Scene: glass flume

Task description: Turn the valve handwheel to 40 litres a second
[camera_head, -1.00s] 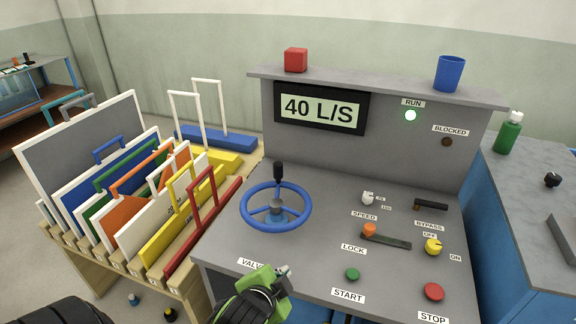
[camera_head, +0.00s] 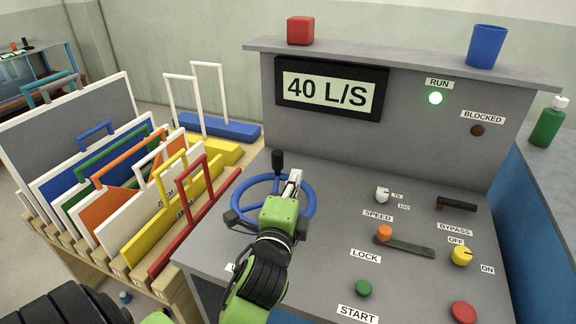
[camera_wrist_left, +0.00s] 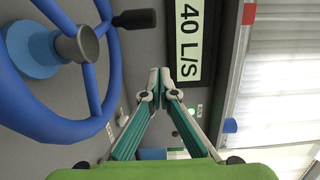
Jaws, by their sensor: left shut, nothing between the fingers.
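The blue valve handwheel (camera_head: 245,194) lies on the sloped console top, with its black knob (camera_head: 278,162) at the far side of the rim. The display (camera_head: 328,90) reads 40 L/S. My left gripper (camera_head: 295,178) is over the right part of the wheel in the head view and hides part of the rim and hub. In the left wrist view its fingertips (camera_wrist_left: 160,72) are together and empty, with the wheel (camera_wrist_left: 105,85) to the left and the display (camera_wrist_left: 188,38) beyond. Whether the gripper touches the wheel cannot be told. My right gripper is not in view.
The green RUN lamp (camera_head: 435,98) is lit; the BLOCKED lamp (camera_head: 477,130) is dark. Speed, lock, bypass and start controls sit right of the wheel. A red cube (camera_head: 300,30) and blue cup (camera_head: 487,46) stand on the ledge. A rack of framed panels (camera_head: 110,190) stands left.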

